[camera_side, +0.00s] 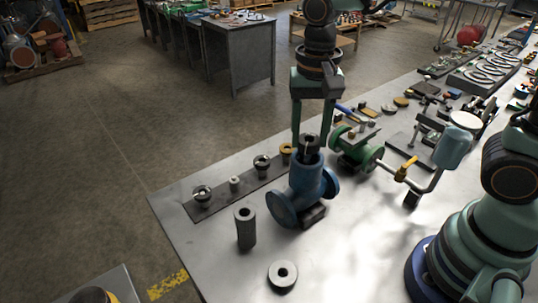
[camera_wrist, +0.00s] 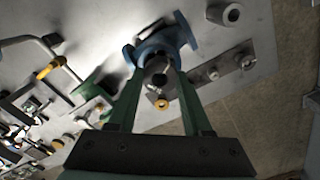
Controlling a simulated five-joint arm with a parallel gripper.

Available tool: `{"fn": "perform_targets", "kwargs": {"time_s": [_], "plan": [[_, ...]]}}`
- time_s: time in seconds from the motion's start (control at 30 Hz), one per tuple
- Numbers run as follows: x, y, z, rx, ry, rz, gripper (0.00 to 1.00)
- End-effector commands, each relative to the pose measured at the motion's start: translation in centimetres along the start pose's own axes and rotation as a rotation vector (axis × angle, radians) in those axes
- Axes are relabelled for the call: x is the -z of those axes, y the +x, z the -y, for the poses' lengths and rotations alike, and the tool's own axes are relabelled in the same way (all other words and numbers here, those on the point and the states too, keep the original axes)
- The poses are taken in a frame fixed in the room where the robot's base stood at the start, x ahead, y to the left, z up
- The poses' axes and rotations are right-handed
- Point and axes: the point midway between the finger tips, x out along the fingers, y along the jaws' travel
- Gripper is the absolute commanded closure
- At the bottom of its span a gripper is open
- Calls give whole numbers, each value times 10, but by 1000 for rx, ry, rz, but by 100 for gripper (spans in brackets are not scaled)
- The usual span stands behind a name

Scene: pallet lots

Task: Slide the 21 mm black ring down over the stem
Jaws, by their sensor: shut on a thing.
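My gripper (camera_side: 311,148) points straight down, its two green fingers shut on the black ring (camera_side: 308,141). The ring sits at the mouth of the blue valve body (camera_side: 306,178), between the fingertips. In the wrist view, the fingers of my gripper (camera_wrist: 159,73) reach to the blue valve body (camera_wrist: 182,36), and the dark ring (camera_wrist: 159,80) shows between them. The stem is hidden by the ring, fingers and valve body, so I cannot tell how far the ring is around it.
A dark strip (camera_side: 220,204) holding several small fittings lies left of the valve. A grey hollow cylinder (camera_side: 245,230) and a thick grey ring (camera_side: 282,275) stand in front. A green valve (camera_side: 356,149) with a bent pipe stands close right.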

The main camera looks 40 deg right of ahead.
Motion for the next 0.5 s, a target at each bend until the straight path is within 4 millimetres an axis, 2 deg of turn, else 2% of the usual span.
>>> {"fn": "perform_targets", "kwargs": {"time_s": [0.5], "plan": [[0, 12, 0, -1, 0, 1, 100]]}}
